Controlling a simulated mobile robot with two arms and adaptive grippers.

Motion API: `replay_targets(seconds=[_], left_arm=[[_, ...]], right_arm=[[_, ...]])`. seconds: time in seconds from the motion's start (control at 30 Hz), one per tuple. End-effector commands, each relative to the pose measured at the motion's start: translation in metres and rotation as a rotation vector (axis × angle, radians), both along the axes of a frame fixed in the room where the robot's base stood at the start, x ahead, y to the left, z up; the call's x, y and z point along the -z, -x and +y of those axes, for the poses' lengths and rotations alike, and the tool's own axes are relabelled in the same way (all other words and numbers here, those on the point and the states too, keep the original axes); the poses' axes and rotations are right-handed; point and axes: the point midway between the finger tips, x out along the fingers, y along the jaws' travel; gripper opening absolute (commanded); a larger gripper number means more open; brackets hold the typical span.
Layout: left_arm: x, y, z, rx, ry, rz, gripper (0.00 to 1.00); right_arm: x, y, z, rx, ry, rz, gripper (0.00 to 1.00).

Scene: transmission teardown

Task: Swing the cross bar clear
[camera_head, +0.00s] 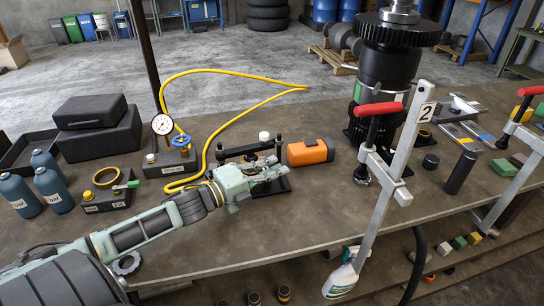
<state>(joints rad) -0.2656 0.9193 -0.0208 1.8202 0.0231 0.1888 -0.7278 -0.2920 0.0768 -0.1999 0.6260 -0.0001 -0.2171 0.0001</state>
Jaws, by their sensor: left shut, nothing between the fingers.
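A dark cross bar (247,151) lies across the top of a small black fixture near the middle of the bench, between two short posts. A small pale cap (264,136) shows at the back of the fixture. My left arm comes in from the lower left. Its pale green gripper (279,172) is shut and empty, just in front of the bar and over the fixture's black base (272,188). The gripper hides part of the fixture, and I cannot tell whether it touches the bar. My right gripper is not in view.
An orange-and-black block (310,152) sits right of the fixture. A gauge unit (163,125) with a yellow hose (207,130) stands to its left. A red-handled clamp (380,109) and black transmission (388,70) rise at right. The bench front between gripper and clamp is clear.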

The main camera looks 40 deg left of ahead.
Motion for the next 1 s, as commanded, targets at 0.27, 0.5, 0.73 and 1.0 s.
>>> replay_targets(seconds=[0.27,0.5,0.73,1.0], left_arm=[[-0.003,-0.025,0.017,0.000,-0.002,-0.001,0.00],[-0.001,-0.032,0.028,0.001,0.000,0.001,0.00],[0.000,-0.033,0.028,0.002,0.000,0.000,0.00],[-0.002,-0.036,0.027,-0.031,0.005,-0.006,0.00]], right_arm=[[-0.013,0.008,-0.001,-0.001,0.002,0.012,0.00],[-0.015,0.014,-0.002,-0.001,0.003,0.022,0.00],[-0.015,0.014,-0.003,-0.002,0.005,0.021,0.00],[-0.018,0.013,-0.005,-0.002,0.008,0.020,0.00]])
